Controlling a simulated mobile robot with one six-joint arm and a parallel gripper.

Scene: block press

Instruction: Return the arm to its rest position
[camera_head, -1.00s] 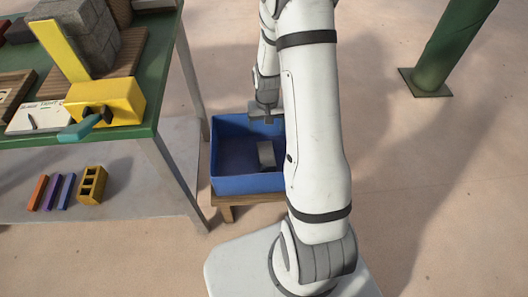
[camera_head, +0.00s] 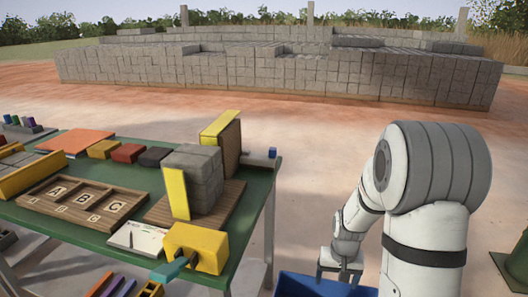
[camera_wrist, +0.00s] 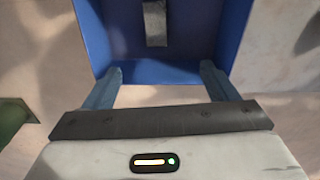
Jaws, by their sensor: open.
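My arm stands at the right of the head view, bent, with its wrist hanging down. My gripper (camera_head: 341,268) is over the blue bin (camera_head: 310,287), whose lower part is cut off by the frame's bottom edge. In the wrist view my gripper (camera_wrist: 160,72) has its two fingers wide apart with nothing between them. The blue bin (camera_wrist: 235,30) lies beyond the fingertips. A grey block (camera_wrist: 155,22) lies inside the bin, apart from the fingers.
A green table (camera_head: 258,190) at left carries a yellow and grey block press (camera_head: 205,180), a wooden A-B-C tray (camera_head: 85,200) and coloured blocks. A low wall of grey blocks (camera_head: 280,70) stands far behind. Open ground lies between the table and wall.

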